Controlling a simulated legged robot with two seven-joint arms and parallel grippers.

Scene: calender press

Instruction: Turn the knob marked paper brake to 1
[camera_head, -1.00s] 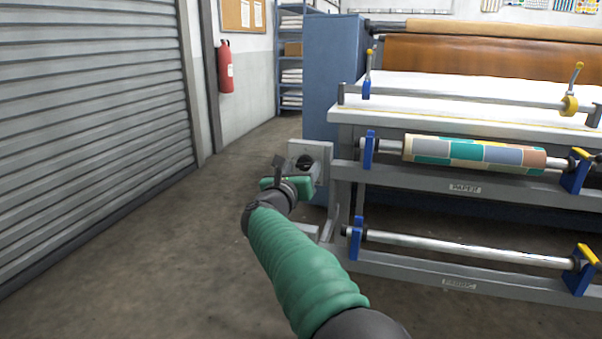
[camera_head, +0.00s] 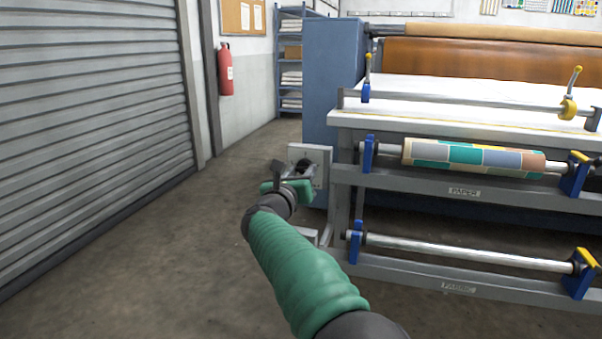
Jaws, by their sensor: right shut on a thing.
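The paper brake knob (camera_head: 306,168) is a small dark knob on a light grey square plate (camera_head: 318,153) at the left end of the press frame. My right gripper (camera_head: 295,179) is at the plate, its fingers shut on the knob. The gripper and wrist cover much of the knob, so its pointer and the marks around it cannot be read. My right arm, in a green sleeve, reaches up from the bottom of the view. My left gripper is not in view.
The press frame holds a patterned paper roll (camera_head: 470,157) and a bare metal bar (camera_head: 460,249) below it. A blue cabinet (camera_head: 332,80) stands behind the plate. The floor (camera_head: 150,250) at left is clear up to the roller shutter (camera_head: 90,110).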

